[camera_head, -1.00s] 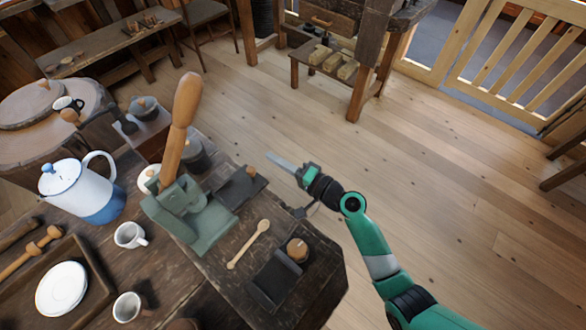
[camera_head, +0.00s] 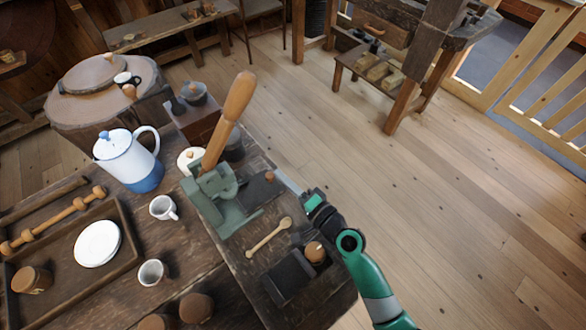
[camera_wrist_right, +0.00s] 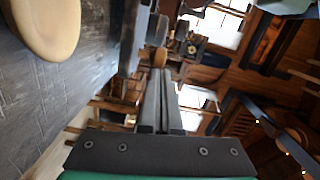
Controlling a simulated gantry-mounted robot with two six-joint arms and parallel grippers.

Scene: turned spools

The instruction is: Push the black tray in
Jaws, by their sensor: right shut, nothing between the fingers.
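A flat black tray (camera_head: 256,195) with a small wooden knob (camera_head: 270,176) sticks out beside the green lever press (camera_head: 218,203) on the bench in the head view. My right gripper (camera_head: 281,175) is shut and empty, its fingertips close to the knob, just off the bench's right edge. I cannot tell if they touch it. In the right wrist view the shut fingers (camera_wrist_right: 160,80) point toward a round wooden knob (camera_wrist_right: 160,57), probably the tray's. My left gripper is not in view.
The press's long wooden handle (camera_head: 232,118) rises up. A blue-white pot (camera_head: 128,160) stands left. The floor to the right is clear.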

